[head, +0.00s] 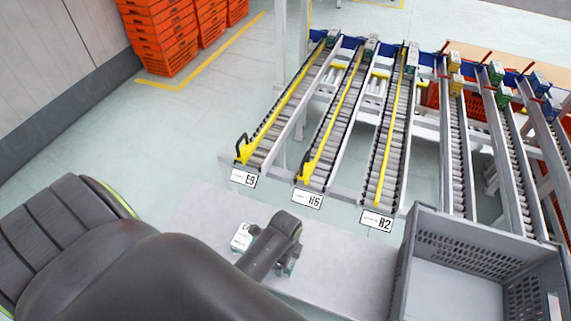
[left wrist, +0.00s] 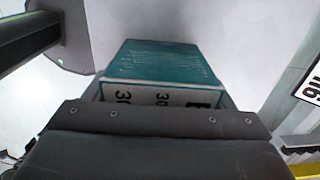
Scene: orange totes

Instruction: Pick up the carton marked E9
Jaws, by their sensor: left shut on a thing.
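My left gripper (head: 284,236) is shut on a carton (head: 241,237) with white and teal faces, held over the pale grey surface below the lane ends. In the left wrist view the carton (left wrist: 162,66) shows a teal face and a white side with black print, partly hidden by the gripper. I read "30" on it, but no full E9 mark. A lane label reading E9 (head: 243,177) hangs at the low end of the leftmost roller lane (head: 290,107). My right gripper is not in view.
Labels H6 (head: 308,199) and H2 (head: 377,220) mark the neighbouring lanes. Several cartons stand at the lanes' far ends. A grey crate (head: 480,230) stands at the lower right, its visible floor bare. Orange totes (head: 160,35) are stacked at the back left.

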